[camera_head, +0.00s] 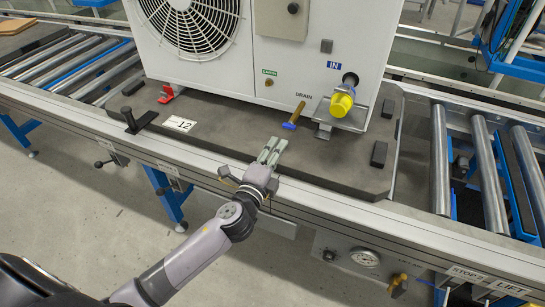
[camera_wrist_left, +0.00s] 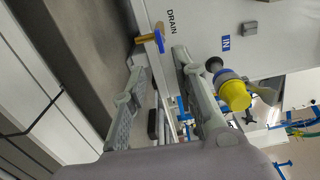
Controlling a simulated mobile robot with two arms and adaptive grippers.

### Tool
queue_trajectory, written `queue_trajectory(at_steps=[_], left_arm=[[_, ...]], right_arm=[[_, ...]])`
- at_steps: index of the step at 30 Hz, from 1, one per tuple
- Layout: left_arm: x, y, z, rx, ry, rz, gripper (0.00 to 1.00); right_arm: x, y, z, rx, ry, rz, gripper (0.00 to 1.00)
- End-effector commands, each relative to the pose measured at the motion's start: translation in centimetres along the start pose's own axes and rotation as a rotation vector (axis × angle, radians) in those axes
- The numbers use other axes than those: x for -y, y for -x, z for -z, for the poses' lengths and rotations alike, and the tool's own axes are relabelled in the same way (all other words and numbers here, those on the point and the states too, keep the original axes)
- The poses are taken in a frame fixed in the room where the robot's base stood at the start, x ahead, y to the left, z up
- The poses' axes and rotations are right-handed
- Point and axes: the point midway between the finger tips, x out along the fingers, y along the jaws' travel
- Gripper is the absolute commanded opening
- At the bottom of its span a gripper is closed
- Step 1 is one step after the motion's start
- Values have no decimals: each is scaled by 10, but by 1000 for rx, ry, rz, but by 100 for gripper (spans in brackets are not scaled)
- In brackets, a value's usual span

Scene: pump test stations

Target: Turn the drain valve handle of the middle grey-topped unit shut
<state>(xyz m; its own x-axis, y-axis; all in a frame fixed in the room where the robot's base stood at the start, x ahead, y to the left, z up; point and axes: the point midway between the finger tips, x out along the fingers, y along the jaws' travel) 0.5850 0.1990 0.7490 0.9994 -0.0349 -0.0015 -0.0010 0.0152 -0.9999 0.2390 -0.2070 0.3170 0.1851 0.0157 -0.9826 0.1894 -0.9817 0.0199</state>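The white unit (camera_head: 225,65) stands on a dark base plate; its top is out of view. Its drain valve (camera_head: 298,111) is a brass stem below the "DRAIN" label, with a blue handle (camera_head: 289,126) at its outer end. In the left wrist view the brass stem (camera_wrist_left: 145,38) and blue handle (camera_wrist_left: 159,40) show just beyond the fingertips. My left gripper (camera_head: 274,147) is open and empty, in front of the handle and a little below it in the picture. In the left wrist view its fingers (camera_wrist_left: 160,65) stand apart, not touching the handle. My right gripper is not in view.
A yellow-capped fitting (camera_head: 341,104) on a metal bracket sits right of the valve. The base plate (camera_head: 240,135) carries black blocks and a "12" tag (camera_head: 180,124). A roller conveyor (camera_head: 480,165) continues to the right. A gauge (camera_head: 364,257) is on the front rail.

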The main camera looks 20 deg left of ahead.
Motion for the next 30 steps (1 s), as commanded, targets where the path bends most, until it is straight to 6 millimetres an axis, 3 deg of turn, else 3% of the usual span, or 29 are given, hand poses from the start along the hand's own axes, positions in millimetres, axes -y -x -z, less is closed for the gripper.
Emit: queue_trajectory(at_steps=[6, 23, 26, 29, 30], left_arm=[[0, 23, 0, 1, -1, 0, 27], [0, 26, -1, 5, 7, -3, 27], [-8, 35, -9, 56, 93, -44, 27], [-30, 61, -27, 184, 305, -156, 27], [-44, 78, -34, 255, 418, -224, 27]], right_arm=[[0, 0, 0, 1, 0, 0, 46], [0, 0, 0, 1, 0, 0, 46], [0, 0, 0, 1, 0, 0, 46], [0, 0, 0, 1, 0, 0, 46], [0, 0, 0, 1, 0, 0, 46]])
